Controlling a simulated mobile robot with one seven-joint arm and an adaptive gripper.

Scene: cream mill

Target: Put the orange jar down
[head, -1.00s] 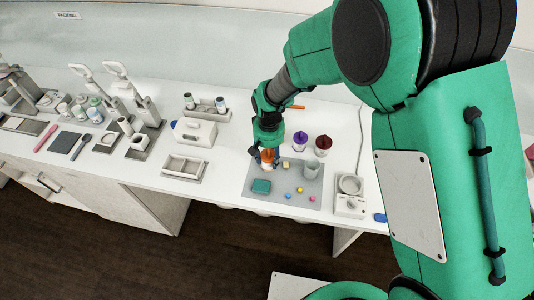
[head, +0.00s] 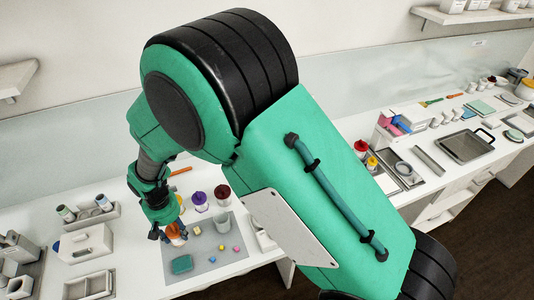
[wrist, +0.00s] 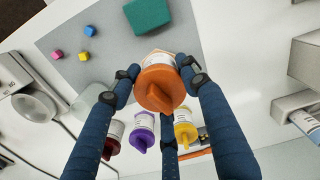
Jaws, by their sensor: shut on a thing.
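The orange jar (head: 178,236) is in my gripper (head: 170,229), over the left part of the grey mat (head: 205,245). In the wrist view the orange jar (wrist: 162,88) shows its orange lid towards the camera and a white label. The blue fingers of my gripper (wrist: 160,78) close around it from both sides, with a third finger below in the picture. A teal box (head: 181,264) lies on the mat near the jar. I cannot tell whether the jar's base touches the mat.
Small blue (head: 212,259), yellow (head: 222,247) and pink (head: 236,249) cubes lie on the mat, with a clear cup (head: 223,223) at its right. Purple (head: 200,201) and dark red (head: 222,195) jars stand behind it. A yellow jar (wrist: 185,127) shows in the wrist view.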

